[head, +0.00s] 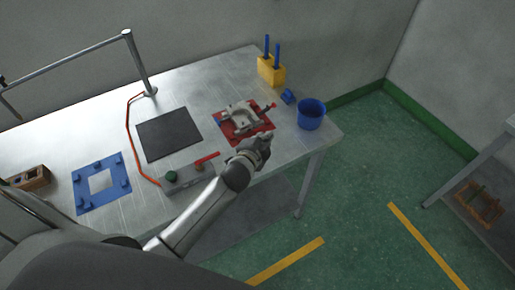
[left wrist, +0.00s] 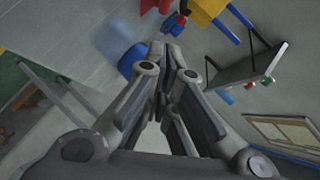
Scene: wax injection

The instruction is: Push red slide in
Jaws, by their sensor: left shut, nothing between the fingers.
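A red base plate (head: 237,134) lies near the right end of the metal table, with a grey metal mould (head: 240,114) on it. A small red piece (head: 272,106) sticks out at the mould's right side; I cannot tell for sure that it is the red slide. My left gripper (head: 266,142) is at the front edge of the red plate, its fingers closed and empty. In the left wrist view the shut fingers (left wrist: 172,48) fill the middle, and a red part (left wrist: 149,5) shows at the top edge. My right gripper is not in view.
A blue cup (head: 311,116) and a yellow block (head: 270,71) with blue sticks stand right of and behind the mould. A grey box (head: 187,180) with a green knob and red lever is left of my gripper. A dark mat (head: 168,134) and blue frame (head: 84,197) lie further left.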

